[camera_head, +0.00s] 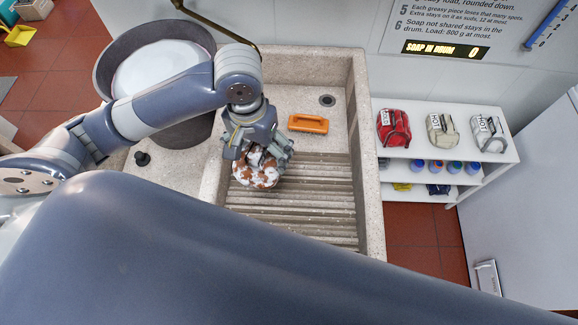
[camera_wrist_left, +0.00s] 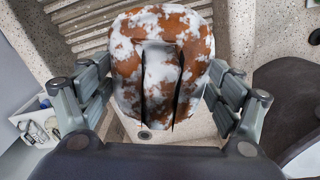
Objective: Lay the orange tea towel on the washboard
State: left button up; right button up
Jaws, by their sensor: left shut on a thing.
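The tea towel (camera_head: 256,172) is a bunched orange-brown cloth with white patches, which look like suds. My left gripper (camera_head: 258,158) is shut on it over the upper left part of the ridged stone washboard (camera_head: 300,205). In the left wrist view the towel (camera_wrist_left: 160,50) sits between the fingers of the left gripper (camera_wrist_left: 158,95), with washboard ridges (camera_wrist_left: 85,25) behind it. I cannot tell whether the towel touches the ridges. My right gripper is not in view.
An orange brush (camera_head: 308,124) lies on the basin floor above the ridges, near a drain (camera_head: 327,100). A dark tub (camera_head: 110,62) with whitish contents stands at left. A white shelf (camera_head: 455,140) at right holds red, beige and grey bags. A wall display (camera_head: 445,50) reads 0.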

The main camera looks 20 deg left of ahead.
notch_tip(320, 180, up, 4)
jog(key=p, duration=0.5)
pick_arm(q)
jog(key=w+d+f+m+b, duration=0.1)
jog(key=d+f+m+b, duration=0.1)
jog(key=f, duration=0.5)
jog(key=w+d+f+m+g+b, duration=0.1)
jog(key=d+f+m+b, duration=0.1)
jog(key=f, duration=0.4)
jog(key=w+d+f+m+g+b, duration=0.1)
jog(key=f+m+b, duration=0.2)
jog(key=f+m, duration=0.3)
jog(key=shift+w+d+f, duration=0.15)
jog(key=shift+d+f, duration=0.25)
jog(key=shift+f, duration=0.4)
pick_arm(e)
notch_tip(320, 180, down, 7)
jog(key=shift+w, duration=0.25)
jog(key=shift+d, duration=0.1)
pick_arm(q)
jog(key=shift+s+f+g+b, duration=0.25)
jog(key=shift+f+b, duration=0.2)
jog(key=shift+f, duration=0.4)
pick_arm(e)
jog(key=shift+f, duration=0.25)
pick_arm(q)
jog(key=o, duration=1)
jog(key=shift+c, duration=0.2)
